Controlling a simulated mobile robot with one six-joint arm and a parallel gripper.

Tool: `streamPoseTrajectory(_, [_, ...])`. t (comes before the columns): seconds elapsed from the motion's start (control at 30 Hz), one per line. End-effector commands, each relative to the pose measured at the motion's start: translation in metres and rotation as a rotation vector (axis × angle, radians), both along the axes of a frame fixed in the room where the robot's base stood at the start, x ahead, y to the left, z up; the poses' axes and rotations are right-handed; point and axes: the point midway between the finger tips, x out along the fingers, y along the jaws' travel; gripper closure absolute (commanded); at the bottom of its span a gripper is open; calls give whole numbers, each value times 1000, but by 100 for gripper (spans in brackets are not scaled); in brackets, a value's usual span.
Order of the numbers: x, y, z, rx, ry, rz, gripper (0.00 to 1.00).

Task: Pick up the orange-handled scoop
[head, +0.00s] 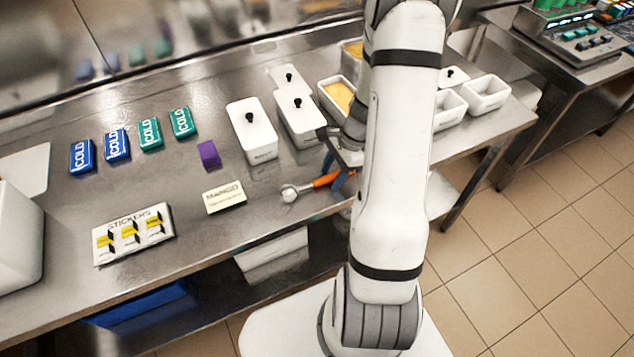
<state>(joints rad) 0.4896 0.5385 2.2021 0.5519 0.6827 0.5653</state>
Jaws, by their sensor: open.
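The orange-handled scoop (318,183) lies near the front edge of the steel counter, its round metal bowl pointing left and its orange handle to the right. My gripper (334,176) is over the handle end, partly hidden behind my arm. Its dark and blue fingers show beside the handle, open. Whether they touch the handle cannot be told from this view.
Lidded white tubs (252,131) stand behind the scoop. A MANGO card (224,197), a purple block (209,154), a stickers box (133,234) and several COLD packs (117,146) lie to the left. Open white containers (486,94) are at right.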

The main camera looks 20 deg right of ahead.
Motion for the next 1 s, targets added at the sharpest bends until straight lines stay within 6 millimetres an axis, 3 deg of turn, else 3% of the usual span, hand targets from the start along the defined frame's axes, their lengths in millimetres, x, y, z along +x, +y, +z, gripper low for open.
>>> streamPoseTrajectory(0.07, [0, 0, -1, 0, 0, 0, 55])
streamPoseTrajectory(0.6, [0, 0, -1, 0, 0, -1, 99])
streamPoseTrajectory(1.0, [0, -1, 8, -1, -3, -1, 100])
